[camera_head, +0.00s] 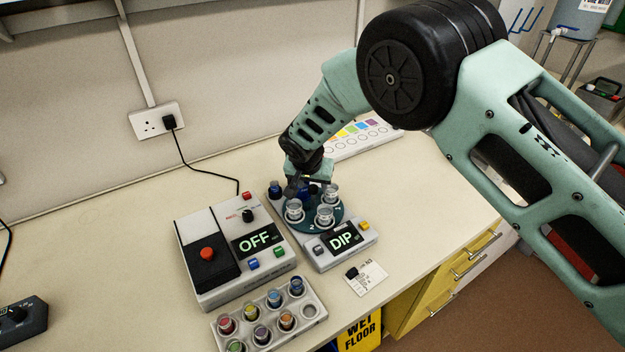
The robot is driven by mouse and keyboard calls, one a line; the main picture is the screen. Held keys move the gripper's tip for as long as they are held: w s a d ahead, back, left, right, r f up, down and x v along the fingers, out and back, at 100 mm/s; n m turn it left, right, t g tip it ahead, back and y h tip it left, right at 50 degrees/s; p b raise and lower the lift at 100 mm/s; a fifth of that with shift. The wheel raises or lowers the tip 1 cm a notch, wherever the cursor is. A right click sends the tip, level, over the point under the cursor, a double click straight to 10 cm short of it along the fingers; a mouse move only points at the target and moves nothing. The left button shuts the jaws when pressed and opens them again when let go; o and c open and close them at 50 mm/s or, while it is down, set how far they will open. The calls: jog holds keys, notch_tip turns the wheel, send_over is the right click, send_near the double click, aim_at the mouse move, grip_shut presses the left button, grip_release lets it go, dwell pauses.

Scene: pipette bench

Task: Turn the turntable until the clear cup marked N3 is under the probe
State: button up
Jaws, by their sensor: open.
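The turntable (302,231) is a dark teal disc behind a grey unit whose display (343,238) reads DIP. Clear cups stand on it: one at left (294,212), one at front (324,216) and one at right (331,194). A digit 2 shows on the disc near the front; I cannot read which cup is N3. A dark blue thing (313,188) shows at the back of the disc, partly behind my gripper. My gripper (296,190) is open, low over the back left of the turntable. I cannot make out the probe; my arm may hide it.
A grey box (218,281) with a red knob and a display reading OFF stands at left. A rack (220,337) of coloured pots is in front. A dark blue pot (275,189) stands beside the turntable. A card (368,278) lies near the bench edge.

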jog(key=shift+w+f, duration=0.2)
jog(key=shift+f, duration=0.35)
grip_shut()
